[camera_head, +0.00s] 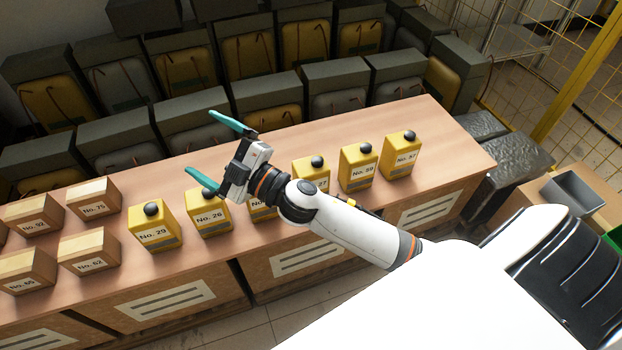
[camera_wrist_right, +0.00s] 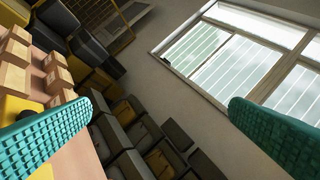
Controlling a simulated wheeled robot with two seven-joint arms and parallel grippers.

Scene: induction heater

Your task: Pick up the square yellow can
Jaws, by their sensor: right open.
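Several square yellow cans with black round caps stand in a row on the wooden bench. In the head view they include No. 29 (camera_head: 154,232), No. 26 (camera_head: 208,216), No. 59 (camera_head: 357,170) and No. 57 (camera_head: 400,158). Another can (camera_head: 308,175) is partly covered by my right arm, and one more (camera_head: 262,210) is mostly hidden behind the wrist. My right gripper (camera_head: 220,152) is open and empty above the bench, with its teal fingers spread wide. In the right wrist view the two fingers (camera_wrist_right: 160,130) stand far apart with nothing between them. My left gripper is not in view.
Several cardboard boxes, such as No. 75 (camera_head: 93,200), stand left of the cans on the bench (camera_head: 440,125). Grey and yellow machines (camera_head: 335,85) line the back. A yellow fence (camera_head: 570,80) is at the right. The bench strip behind the cans looks clear.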

